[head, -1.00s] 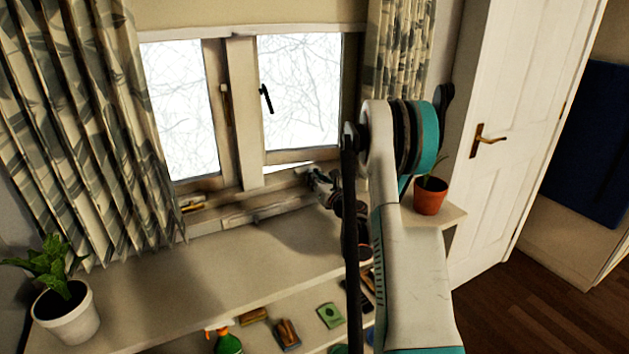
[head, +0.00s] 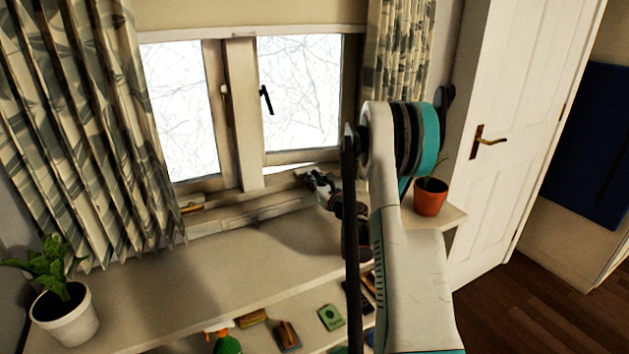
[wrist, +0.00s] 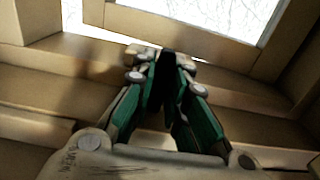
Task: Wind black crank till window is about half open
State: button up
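The window's right sash (head: 300,95) stands slightly open, with a narrow bright gap along its bottom edge. In the wrist view the sash's lower frame (wrist: 185,30) crosses the top. The black crank (wrist: 168,72) is a dark upright piece at the sill, between my fingers. My gripper (wrist: 163,65) has green-sided fingers closed in on both sides of it. In the head view my gripper (head: 316,182) is at the sill below the sash's right part. The crank's base and lower part are mostly hidden there by my gripper and arm.
A black latch handle (head: 266,99) is on the right sash. A white-potted plant (head: 65,312) stands at the shelf's left and an orange pot (head: 430,196) at its right. The shelf top (head: 210,285) between is clear. Patterned curtains (head: 85,120) flank the window.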

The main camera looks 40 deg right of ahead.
jog(key=shift+o, duration=0.9)
jog(key=shift+s, duration=0.1)
jog(key=v, duration=1.1)
jog(key=shift+s, duration=0.4)
